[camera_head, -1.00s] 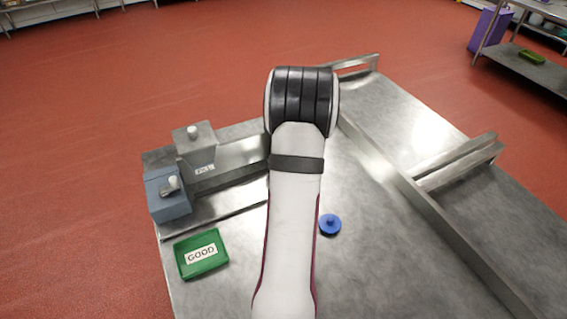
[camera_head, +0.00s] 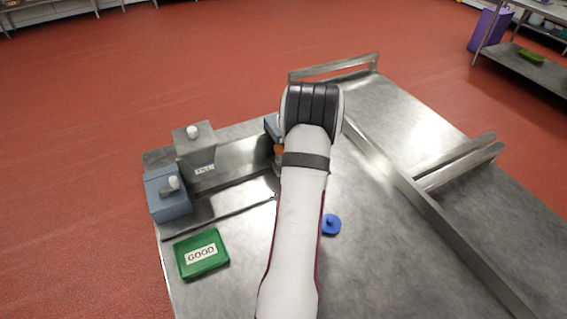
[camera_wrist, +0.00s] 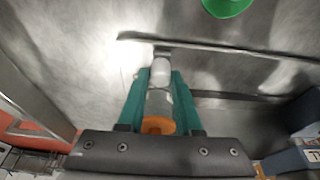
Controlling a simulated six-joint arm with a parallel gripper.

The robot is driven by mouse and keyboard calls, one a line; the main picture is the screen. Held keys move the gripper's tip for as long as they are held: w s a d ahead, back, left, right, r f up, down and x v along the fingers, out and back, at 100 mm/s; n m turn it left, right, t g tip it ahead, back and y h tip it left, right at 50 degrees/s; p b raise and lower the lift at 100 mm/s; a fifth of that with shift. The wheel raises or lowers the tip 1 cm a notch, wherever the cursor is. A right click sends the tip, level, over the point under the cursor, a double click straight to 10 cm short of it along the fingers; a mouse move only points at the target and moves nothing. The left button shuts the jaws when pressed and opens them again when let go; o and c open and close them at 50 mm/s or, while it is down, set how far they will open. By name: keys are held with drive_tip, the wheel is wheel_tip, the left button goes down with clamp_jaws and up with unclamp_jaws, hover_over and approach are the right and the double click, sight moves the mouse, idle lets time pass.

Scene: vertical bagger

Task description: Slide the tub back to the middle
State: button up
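My gripper (camera_wrist: 162,85) has two teal fingers, seen in the wrist view. A clear cylindrical piece with a white end and an orange end, perhaps the tub (camera_wrist: 159,104), sits between them. Both fingers lie close along its sides and look shut on it. Its white end is near a metal ledge. In the head view my arm covers the gripper. An orange part (camera_head: 279,150) shows at the arm's left edge, by a blue-grey block (camera_head: 271,126). I cannot tell for certain that the held piece is the tub.
A metal channel with a labelled station (camera_head: 195,146) and a blue-grey station (camera_head: 167,193) lies left of my arm. A green GOOD tray (camera_head: 201,254) is in front of it. A blue knobbed disc (camera_head: 330,225) lies right of my arm. A long metal rail (camera_head: 420,205) crosses the table.

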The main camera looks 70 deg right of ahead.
drive_tip(key=shift+s, duration=0.1)
clamp_jaws()
drive_tip(key=shift+w+a, duration=1.75)
drive_tip(key=shift+w, duration=0.1)
drive_tip(key=shift+w+a, duration=1.75)
drive_tip(key=shift+w+a, duration=0.8)
drive_tip(key=o, duration=0.9)
unclamp_jaws()
drive_tip(key=shift+r, duration=0.1)
drive_tip(key=shift+v, duration=2.45)
